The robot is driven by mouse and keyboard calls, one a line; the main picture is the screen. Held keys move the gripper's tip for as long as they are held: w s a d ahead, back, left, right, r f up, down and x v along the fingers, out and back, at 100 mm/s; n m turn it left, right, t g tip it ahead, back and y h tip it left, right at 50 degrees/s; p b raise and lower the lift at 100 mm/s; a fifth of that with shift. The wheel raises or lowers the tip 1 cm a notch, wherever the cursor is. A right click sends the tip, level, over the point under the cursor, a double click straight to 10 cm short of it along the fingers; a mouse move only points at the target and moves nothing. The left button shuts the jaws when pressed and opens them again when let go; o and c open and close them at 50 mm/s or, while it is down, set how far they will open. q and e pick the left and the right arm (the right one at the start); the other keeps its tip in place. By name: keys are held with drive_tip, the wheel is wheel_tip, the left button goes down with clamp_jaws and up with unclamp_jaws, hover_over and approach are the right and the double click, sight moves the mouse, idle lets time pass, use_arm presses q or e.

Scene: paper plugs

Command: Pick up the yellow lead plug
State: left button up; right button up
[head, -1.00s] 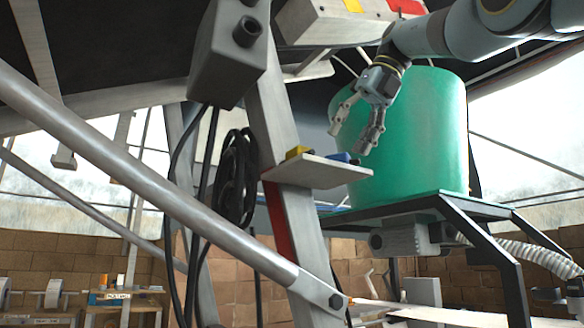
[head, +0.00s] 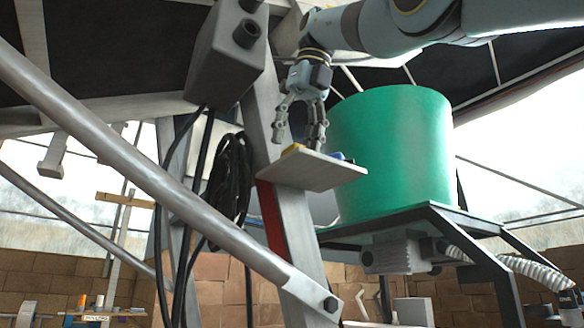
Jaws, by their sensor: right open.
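The yellow lead plug (head: 294,148) sits at the left end of a small tilted shelf (head: 318,173) fixed to a grey post. Only a small part of it shows above the shelf's edge. A blue plug (head: 341,156) lies on the same shelf to its right. My right gripper (head: 298,138) is open and points down just above the shelf. Its fingers are spread, one left of and one right of the yellow plug in the picture. I cannot tell whether either finger touches the plug or the shelf. My left gripper is not in view.
The grey post (head: 297,225) bears the shelf, with a grey box (head: 226,52) above left. A coil of black cable (head: 230,178) hangs left of the shelf. A thick grey tube (head: 130,165) crosses the left foreground. A green drum (head: 392,150) stands close behind on the right.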

drive_tip(key=b+x, duration=0.1)
drive_tip(key=x, duration=0.1)
drive_tip(key=shift+w+a+f, duration=0.15)
drive_tip(key=shift+w+f, duration=0.05)
drive_tip(key=shift+f, duration=0.15)
drive_tip(key=shift+s+r, duration=0.1)
drive_tip(key=shift+r, duration=0.1)
drive_tip(key=shift+c, duration=0.8)
clamp_jaws()
